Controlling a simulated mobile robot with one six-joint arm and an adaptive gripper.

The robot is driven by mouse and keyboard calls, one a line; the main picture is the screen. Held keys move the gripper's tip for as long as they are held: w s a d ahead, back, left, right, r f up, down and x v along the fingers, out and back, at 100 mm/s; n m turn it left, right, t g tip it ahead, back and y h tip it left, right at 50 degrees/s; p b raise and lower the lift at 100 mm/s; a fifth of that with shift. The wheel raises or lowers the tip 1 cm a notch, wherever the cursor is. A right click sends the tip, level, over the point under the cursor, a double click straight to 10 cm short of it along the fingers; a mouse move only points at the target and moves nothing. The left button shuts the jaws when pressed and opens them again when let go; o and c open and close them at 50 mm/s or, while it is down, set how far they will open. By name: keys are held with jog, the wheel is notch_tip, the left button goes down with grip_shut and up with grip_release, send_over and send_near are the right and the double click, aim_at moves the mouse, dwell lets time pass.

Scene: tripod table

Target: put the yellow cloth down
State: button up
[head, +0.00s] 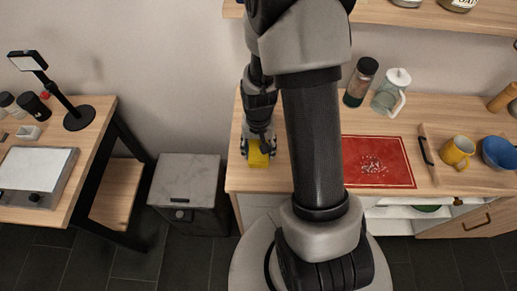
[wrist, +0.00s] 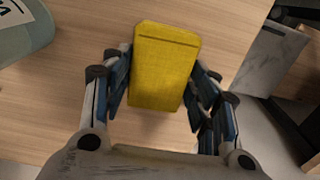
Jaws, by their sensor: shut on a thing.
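The yellow cloth (wrist: 164,68) is a folded, flat block between the fingers of my gripper (wrist: 160,85) in the wrist view. My gripper is shut on it, with a finger along each long side. In the head view the cloth (head: 258,156) shows below my gripper (head: 259,140), over the left end of the wooden counter (head: 235,177). I cannot tell whether the cloth touches the counter top.
A red mat (head: 400,150) with white specks, a dark-lidded jar (head: 359,84), a glass pitcher (head: 390,94), a yellow mug (head: 457,151) and a blue bowl (head: 499,152) stand on the counter to the right. A grey bin (head: 187,182) stands left of the counter.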

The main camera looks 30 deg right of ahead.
jog(key=shift+f, duration=0.2)
jog(key=o, duration=1)
jog(key=shift+r, duration=0.1)
notch_tip(320, 180, up, 12)
jog(key=p, duration=0.4)
notch_tip(320, 180, up, 13)
jog(key=n+t, duration=0.2)
jog(key=n, duration=0.1)
send_over(258, 151)
jog(key=s+a, duration=0.4)
jog(key=a, duration=0.1)
jog(key=s+a+r+n+t, duration=0.1)
jog(key=s+r, duration=0.1)
jog(key=s, duration=0.1)
jog(key=s+a+r+n, duration=0.1)
jog(key=s+a+r, duration=0.1)
jog(key=s+r, duration=0.1)
jog(key=s+a+r+n+t, duration=0.1)
jog(key=s+a+r, duration=0.1)
jog(key=s, duration=0.1)
jog(key=shift+s+a+r+n+t, duration=0.25)
jog(key=shift+s+r+n+t, duration=0.05)
jog(key=shift+r+n, duration=0.1)
